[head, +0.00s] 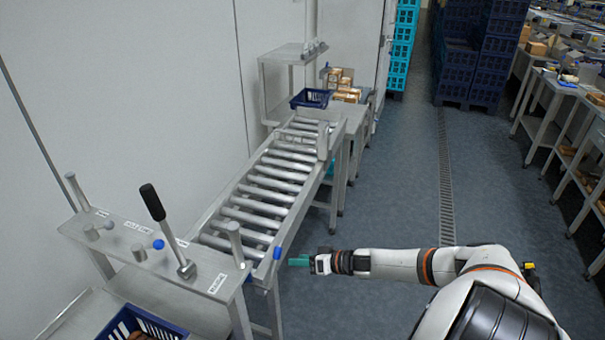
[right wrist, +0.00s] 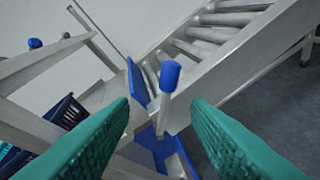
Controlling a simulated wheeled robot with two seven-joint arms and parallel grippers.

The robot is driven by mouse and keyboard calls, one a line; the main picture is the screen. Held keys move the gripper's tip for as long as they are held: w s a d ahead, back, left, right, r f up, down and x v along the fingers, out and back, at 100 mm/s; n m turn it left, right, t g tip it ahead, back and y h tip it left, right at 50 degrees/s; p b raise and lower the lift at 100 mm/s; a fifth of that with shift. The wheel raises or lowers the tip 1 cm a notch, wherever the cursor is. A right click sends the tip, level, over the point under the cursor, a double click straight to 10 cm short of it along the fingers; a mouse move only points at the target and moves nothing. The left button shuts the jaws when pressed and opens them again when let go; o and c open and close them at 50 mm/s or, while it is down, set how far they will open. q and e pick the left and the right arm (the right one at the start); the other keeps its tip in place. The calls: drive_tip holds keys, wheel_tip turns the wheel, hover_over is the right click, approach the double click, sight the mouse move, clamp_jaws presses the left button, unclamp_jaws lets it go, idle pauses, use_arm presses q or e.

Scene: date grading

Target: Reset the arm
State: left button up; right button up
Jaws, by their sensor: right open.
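My right arm (head: 400,264) reaches in from the lower right of the head view, stretched to the left. My right gripper (head: 298,261) is beside the near end of the roller conveyor. Its two teal fingers stand apart in the right wrist view (right wrist: 160,102), so it is open. A blue-capped post (right wrist: 169,88) shows between the fingers in that view, beyond them; I see nothing gripped. The blue cap (head: 277,253) is just left of the gripper in the head view. My left gripper is not in view.
The roller conveyor (head: 262,196) runs away to a blue crate (head: 311,98) at its far end. A metal panel with a black-knobbed lever (head: 166,226) stands at the left, above a blue crate of dates (head: 110,332). The floor (head: 395,200) right of the conveyor is clear.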

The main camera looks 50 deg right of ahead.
idle(0.5)
drive_tip(key=s+a+f+n+g+h+b, duration=0.1)
drive_tip(key=s+a+f+g+h, duration=0.1)
drive_tip(key=s+f, duration=0.45)
drive_tip(key=s+a+f+g+h, duration=0.15)
drive_tip(key=s+f, duration=0.25)
drive_tip(key=f, duration=0.6)
drive_tip(key=s+a+f+n+g+h+b, duration=0.1)
drive_tip(key=s+a+f, duration=0.3)
drive_tip(key=f, duration=0.5)
drive_tip(key=s+a+f+n+g, duration=0.1)
drive_tip(key=s+a+f, duration=0.3)
drive_tip(key=s, duration=0.4)
drive_tip(key=s+a+f+n+g, duration=0.1)
drive_tip(key=s+a+f+g, duration=0.2)
drive_tip(key=s+a, duration=0.3)
drive_tip(key=s+a+f+n+g, duration=0.1)
drive_tip(key=s+a+f+g, duration=0.2)
drive_tip(key=s, duration=0.8)
drive_tip(key=a+f, duration=0.2)
drive_tip(key=a, duration=0.1)
drive_tip(key=shift+s, duration=0.4)
drive_tip(key=shift+f, duration=0.1)
